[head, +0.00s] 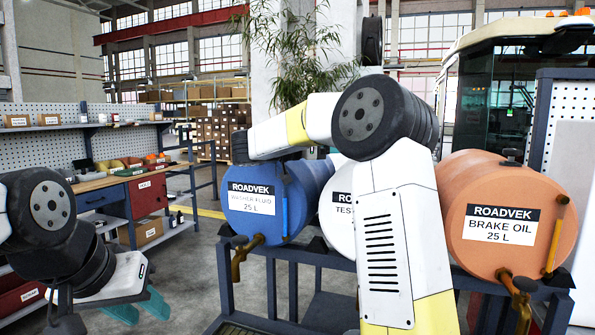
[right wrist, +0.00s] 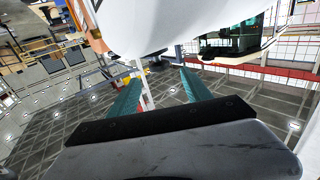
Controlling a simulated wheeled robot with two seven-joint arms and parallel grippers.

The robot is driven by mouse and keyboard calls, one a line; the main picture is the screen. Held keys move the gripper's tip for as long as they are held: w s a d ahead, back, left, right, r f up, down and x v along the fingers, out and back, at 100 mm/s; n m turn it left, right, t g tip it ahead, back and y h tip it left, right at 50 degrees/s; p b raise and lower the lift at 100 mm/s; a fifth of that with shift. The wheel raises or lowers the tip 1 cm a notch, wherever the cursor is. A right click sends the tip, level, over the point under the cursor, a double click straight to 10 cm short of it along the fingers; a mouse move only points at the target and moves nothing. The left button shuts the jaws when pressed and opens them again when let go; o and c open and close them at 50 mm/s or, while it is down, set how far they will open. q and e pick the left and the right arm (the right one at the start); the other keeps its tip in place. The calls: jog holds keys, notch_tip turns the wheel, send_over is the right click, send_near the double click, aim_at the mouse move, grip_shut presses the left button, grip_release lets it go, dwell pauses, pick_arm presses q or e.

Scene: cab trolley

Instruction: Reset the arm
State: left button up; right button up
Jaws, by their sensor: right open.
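My left gripper (head: 138,311) is low at the left of the head view, with its two teal fingers spread apart and nothing between them. It is over the floor, left of the tank rack. My right arm (head: 385,235) rises through the middle of the head view and bends back to the left, in front of the tanks; its gripper does not show there. In the right wrist view my right gripper (right wrist: 160,76) is open, its teal fingers apart and no object held between them.
A dark rack (head: 293,252) carries a blue washer fluid tank (head: 255,218), a white tank (head: 338,190) partly behind my right arm, and an orange brake oil tank (head: 490,190). Brass taps stick out in front. A workbench (head: 95,183) stands at the left. Floor is clear between.

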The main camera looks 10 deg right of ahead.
jog(key=shift+w+r+t, duration=0.25)
jog(key=shift+r+t, duration=0.1)
jog(key=shift+t, duration=0.05)
jog(key=w+a+r+n+t+y, duration=0.45)
jog(key=r+t, duration=0.45)
jog(key=t, duration=0.4)
jog(key=s+a+f+n+t+y, duration=0.3)
jog(key=a+f+n+t+y, duration=0.1)
jog(key=a+n+y, duration=0.85)
jog(key=s+d+f+g+y, duration=0.1)
jog(key=s+f+g, duration=0.5)
jog(key=s+f, duration=0.7)
jog(key=s+d+f+g+y, duration=0.2)
jog(key=s+f+g, duration=0.4)
jog(key=s+f, duration=0.7)
jog(key=shift+s+d+f+n+g, duration=0.4)
jog(key=shift+s, duration=0.35)
